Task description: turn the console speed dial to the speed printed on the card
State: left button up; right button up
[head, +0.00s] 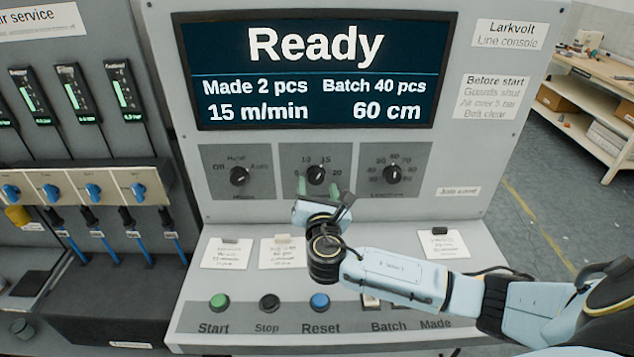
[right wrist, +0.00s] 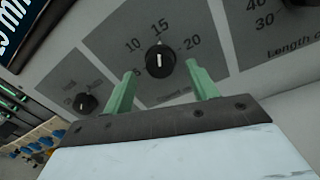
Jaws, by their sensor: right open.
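The speed dial (head: 316,175) is a black knob in the middle of three on the console. It also shows in the right wrist view (right wrist: 160,60), its white mark roughly in line with 15. The screen (head: 315,70) reads 15 m/min and 60 cm. My right gripper (head: 317,188) is open, with its green fingers just short of the dial, one toward each side; it also shows in the wrist view (right wrist: 162,88). I see no contact. Paper cards (head: 225,253), (head: 283,253) and (head: 443,244) lie on the sloped desk; their small print is too blurred to read surely. My left gripper is out of view.
The mode dial (head: 239,176) is to the left and the length dial (head: 393,174) to the right. Start (head: 219,301), Stop (head: 269,301) and Reset (head: 320,301) buttons are below, near my right arm. A valve panel (head: 90,190) stands at the left.

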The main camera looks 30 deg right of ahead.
aim_at(316, 176)
jog(key=shift+x, duration=1.3)
jog(key=c, duration=1)
jog(key=m+b, duration=0.2)
jog(key=m, duration=0.1)
jog(key=m+b, duration=0.2)
jog(key=m, duration=0.1)
jog(key=shift+f+h, duration=0.25)
jog(key=shift+h, duration=0.05)
jog(key=m+b, duration=0.3)
jog(key=m, duration=0.3)
jog(key=shift+r+m+b, duration=0.1)
jog(key=shift+m+b, duration=0.2)
